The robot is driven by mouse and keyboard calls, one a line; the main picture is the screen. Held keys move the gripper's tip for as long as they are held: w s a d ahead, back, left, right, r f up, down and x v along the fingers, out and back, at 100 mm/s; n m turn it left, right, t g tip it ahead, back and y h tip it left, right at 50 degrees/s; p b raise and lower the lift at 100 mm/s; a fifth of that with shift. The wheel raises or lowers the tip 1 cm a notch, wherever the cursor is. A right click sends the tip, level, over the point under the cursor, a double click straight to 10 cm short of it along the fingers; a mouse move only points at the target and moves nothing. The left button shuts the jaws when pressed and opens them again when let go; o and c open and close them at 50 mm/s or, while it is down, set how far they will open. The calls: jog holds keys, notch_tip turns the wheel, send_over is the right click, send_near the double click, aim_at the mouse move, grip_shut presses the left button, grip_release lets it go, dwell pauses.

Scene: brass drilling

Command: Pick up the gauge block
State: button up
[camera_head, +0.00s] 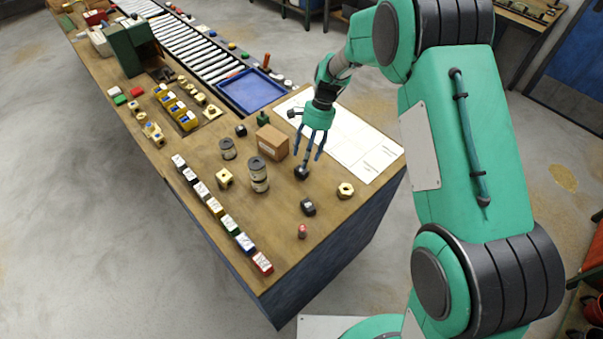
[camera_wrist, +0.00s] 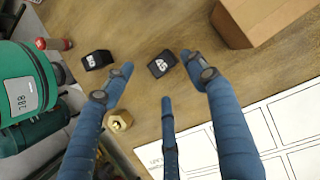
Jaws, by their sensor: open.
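Two small black blocks with white marks look like gauge blocks; I cannot tell which one is meant. The nearer block (camera_head: 302,172) sits on the wooden bench just below my gripper (camera_head: 310,153). In the wrist view this block (camera_wrist: 162,64) lies beyond the tips of my open gripper (camera_wrist: 165,85), apart from the blue fingers. The other block (camera_head: 308,207) is closer to the bench's front end; in the wrist view it (camera_wrist: 98,60) is left of the first. A third dark block (camera_head: 241,130) stands farther back. Nothing is held.
A cardboard box (camera_head: 272,141) stands close left of my gripper. A brass nut (camera_head: 345,190) and a small red item (camera_head: 302,231) lie toward the front. A white sheet (camera_head: 360,145) lies right.

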aim_at(301, 173)
jog(key=shift+f, duration=0.2)
jog(key=shift+b+x, duration=0.45)
jog(key=shift+x, duration=2.05)
jog(key=shift+w+a, duration=0.1)
grip_shut()
